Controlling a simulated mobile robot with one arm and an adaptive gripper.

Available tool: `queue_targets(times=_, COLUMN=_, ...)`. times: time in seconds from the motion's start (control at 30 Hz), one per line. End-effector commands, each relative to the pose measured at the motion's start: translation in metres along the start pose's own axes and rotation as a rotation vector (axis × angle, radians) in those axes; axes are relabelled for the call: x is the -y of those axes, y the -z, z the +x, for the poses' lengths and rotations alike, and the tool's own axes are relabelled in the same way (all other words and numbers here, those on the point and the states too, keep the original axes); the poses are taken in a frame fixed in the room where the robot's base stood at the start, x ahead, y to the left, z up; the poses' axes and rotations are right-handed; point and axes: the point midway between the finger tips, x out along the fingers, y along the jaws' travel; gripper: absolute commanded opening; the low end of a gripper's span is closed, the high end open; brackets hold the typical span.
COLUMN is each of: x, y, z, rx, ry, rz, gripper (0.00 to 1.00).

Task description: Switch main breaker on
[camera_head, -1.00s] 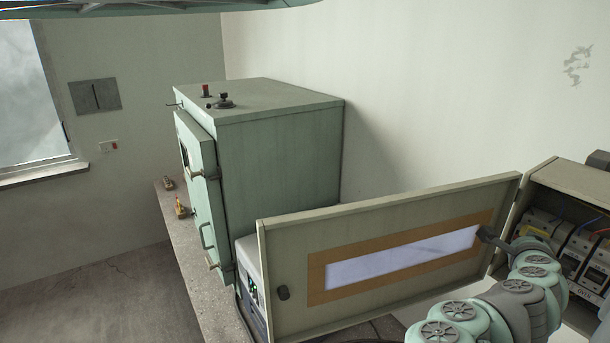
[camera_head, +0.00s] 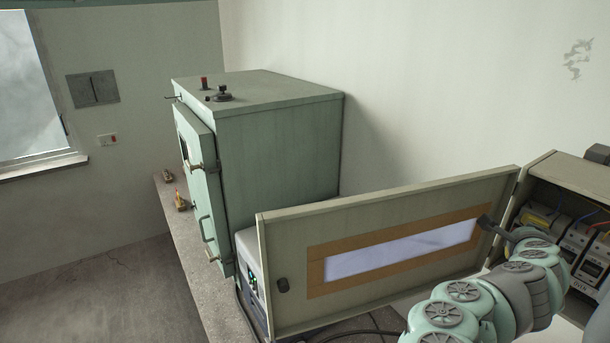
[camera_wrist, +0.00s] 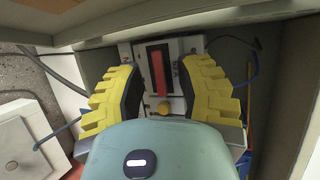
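The breaker cabinet (camera_head: 575,170) stands open at the right of the head view, with its door (camera_head: 390,232) swung out to the left. Several white breakers (camera_head: 583,240) sit inside it in a row. In the head view my arm hides part of the cabinet.
A green oven-like box (camera_head: 275,150) stands on the concrete bench (camera_head: 205,300), left of the cabinet door. A grey device with lit indicators (camera_head: 250,278) sits behind the door. Cabinet walls (camera_wrist: 285,90) and wires lie close around my gripper.

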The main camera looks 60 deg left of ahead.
Motion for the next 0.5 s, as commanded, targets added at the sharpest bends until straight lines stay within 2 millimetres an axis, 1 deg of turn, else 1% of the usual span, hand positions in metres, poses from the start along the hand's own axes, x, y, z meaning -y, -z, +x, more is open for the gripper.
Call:
queue_targets(times=0.3, x=0.0001, y=-0.0002, z=-0.0007, rx=0.000, ry=0.000, rz=0.000, gripper=0.38)
queue_targets(times=0.5, x=-0.0002, y=-0.0021, z=-0.0090, rx=0.002, ry=0.000, rz=-0.001, gripper=0.38)
